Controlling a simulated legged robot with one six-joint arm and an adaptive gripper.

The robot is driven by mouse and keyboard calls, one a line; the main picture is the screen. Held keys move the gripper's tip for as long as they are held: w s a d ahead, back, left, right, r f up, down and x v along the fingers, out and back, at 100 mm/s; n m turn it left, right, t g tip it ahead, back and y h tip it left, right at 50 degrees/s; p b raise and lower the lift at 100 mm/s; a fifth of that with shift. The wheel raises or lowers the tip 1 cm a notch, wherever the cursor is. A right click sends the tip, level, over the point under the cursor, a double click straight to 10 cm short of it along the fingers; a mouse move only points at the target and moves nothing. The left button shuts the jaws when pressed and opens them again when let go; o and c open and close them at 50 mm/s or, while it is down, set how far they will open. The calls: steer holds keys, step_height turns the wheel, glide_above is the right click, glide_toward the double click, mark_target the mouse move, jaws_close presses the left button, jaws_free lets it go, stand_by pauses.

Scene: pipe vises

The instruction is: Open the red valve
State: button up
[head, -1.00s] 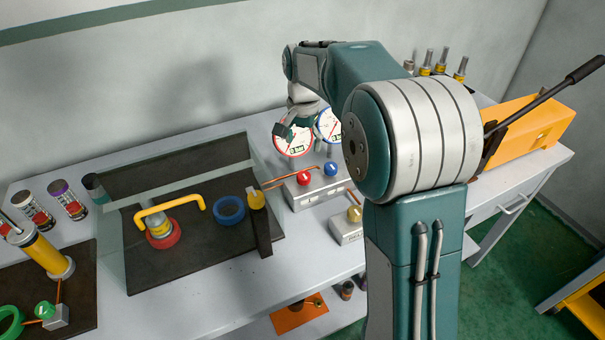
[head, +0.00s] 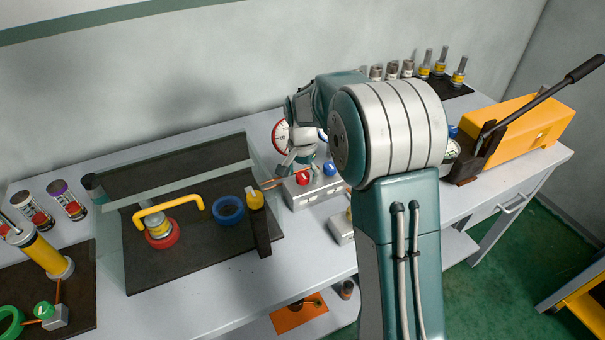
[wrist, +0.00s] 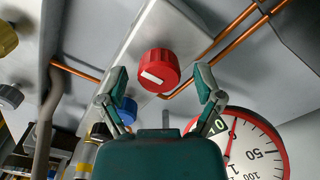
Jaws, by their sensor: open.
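The red valve (wrist: 158,72) is a round ribbed knob with a white bar mark, on a grey metal block (wrist: 160,35). In the head view the red valve (head: 303,177) sits on top of the block, beside the blue valve (head: 330,169). My gripper (wrist: 164,88) is open, with one finger to the left and one to the right of the red knob in the wrist view. The knob appears a little beyond the fingertips, and contact is not visible. In the head view my gripper (head: 297,160) is just above and behind the red knob.
A blue knob (wrist: 127,110) is close to the left finger. A pressure gauge (wrist: 250,145) and copper pipes (wrist: 225,40) are to the right. A yellow knob (wrist: 7,38) is at the far left. A black post with a yellow top (head: 257,222) stands left of the block.

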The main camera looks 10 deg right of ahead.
steer(key=c, duration=1.2)
steer(key=shift+o, duration=0.2)
steer(key=n, duration=0.3)
steer(key=shift+n, duration=0.4)
steer(key=n, duration=0.4)
steer(key=shift+n, duration=0.3)
steer(key=n, duration=0.4)
steer(key=shift+n, duration=2)
